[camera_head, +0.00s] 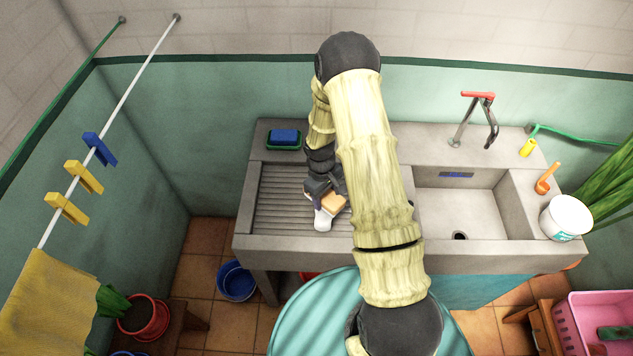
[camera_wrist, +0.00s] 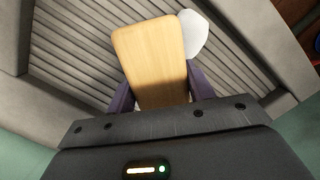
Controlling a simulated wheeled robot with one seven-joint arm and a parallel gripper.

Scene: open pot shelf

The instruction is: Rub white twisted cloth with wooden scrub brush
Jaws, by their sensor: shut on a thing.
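My gripper (camera_wrist: 157,95) is shut on the wooden scrub brush (camera_wrist: 149,60), with a dark finger on each side of its pale wooden back. The brush also shows in the head view (camera_head: 333,203), low over the ribbed washboard. The white cloth (camera_head: 322,221) lies on the washboard beside and partly under the brush. In the wrist view only a rounded white end of the cloth (camera_wrist: 193,35) shows past the brush. The bristles are hidden, and I cannot tell whether they touch the cloth.
The ribbed washboard (camera_head: 275,205) is part of a concrete sink with a basin (camera_head: 460,214) and a tap (camera_head: 480,115) on the right. A blue sponge in a green dish (camera_head: 284,138) sits at the back left. A white bucket (camera_head: 566,218) stands at the right edge.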

